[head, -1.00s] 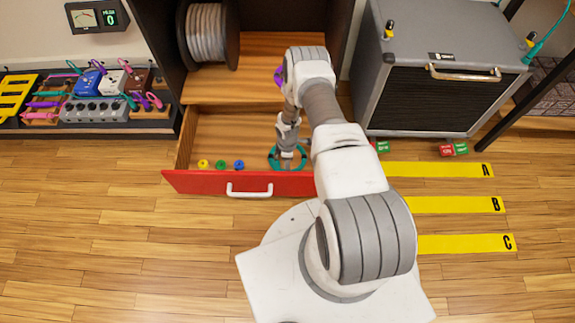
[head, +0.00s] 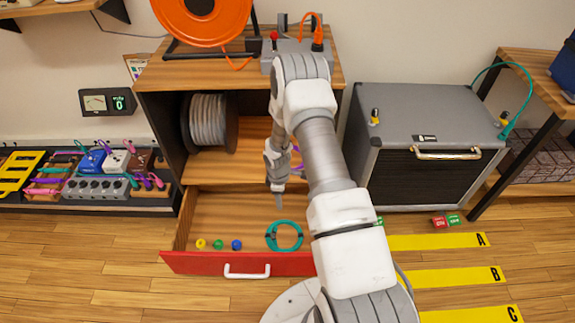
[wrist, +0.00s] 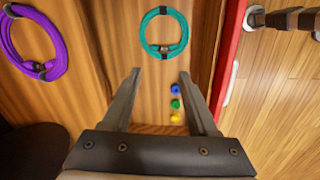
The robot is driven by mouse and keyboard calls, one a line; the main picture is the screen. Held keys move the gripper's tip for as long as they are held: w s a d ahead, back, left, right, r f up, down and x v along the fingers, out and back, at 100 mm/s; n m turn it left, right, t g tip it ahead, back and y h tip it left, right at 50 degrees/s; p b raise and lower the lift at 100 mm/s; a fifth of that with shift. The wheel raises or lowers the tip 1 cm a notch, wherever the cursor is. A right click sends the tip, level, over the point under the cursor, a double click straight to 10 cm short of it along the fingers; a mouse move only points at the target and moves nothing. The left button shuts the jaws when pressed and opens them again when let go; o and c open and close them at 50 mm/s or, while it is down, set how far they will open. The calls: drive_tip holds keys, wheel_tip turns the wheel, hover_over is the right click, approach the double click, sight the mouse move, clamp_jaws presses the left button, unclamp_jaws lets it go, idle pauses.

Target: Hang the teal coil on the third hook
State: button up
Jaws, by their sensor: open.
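The teal coil (head: 300,237) lies flat on the floor of the open drawer, near its front, with dark ties around it. It also shows whole in the wrist view (wrist: 143,32), beyond my fingertips. My gripper (head: 279,203) hangs above the drawer, behind and above the coil and apart from it. In the wrist view my gripper (wrist: 160,72) has its two fingers spread with nothing between them. I cannot make out any hooks in either view.
The drawer's red front (head: 190,263) has a white handle. Small yellow, green and blue pieces (head: 218,244) lie left of the coil. A purple coil (wrist: 58,45) lies on wood at left in the wrist view. A grey amplifier (head: 425,165) stands right of the cabinet.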

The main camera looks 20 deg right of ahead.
wheel_tip(320, 180, up, 34)
drive_tip(key=s+a+m+t, duration=0.2)
drive_tip(key=s+m, duration=0.1)
drive_tip(key=m, duration=0.2)
drive_tip(key=s+a+r+m+t, duration=0.25)
drive_tip(key=s+r, duration=0.55)
drive_tip(key=s, duration=0.4)
drive_tip(key=s+a+r+m+t, duration=0.1)
drive_tip(key=s+a+r+m, duration=0.3)
drive_tip(key=s+r, duration=0.55)
wheel_tip(320, 180, up, 19)
drive_tip(key=s+p, duration=0.1)
drive_tip(key=p, duration=2)
drive_tip(key=shift+s+y, duration=0.3)
drive_tip(key=shift+s, duration=0.05)
drive_tip(key=shift+o, duration=0.9)
drive_tip(key=shift+r+g, duration=0.25)
drive_tip(key=shift+f, duration=0.15)
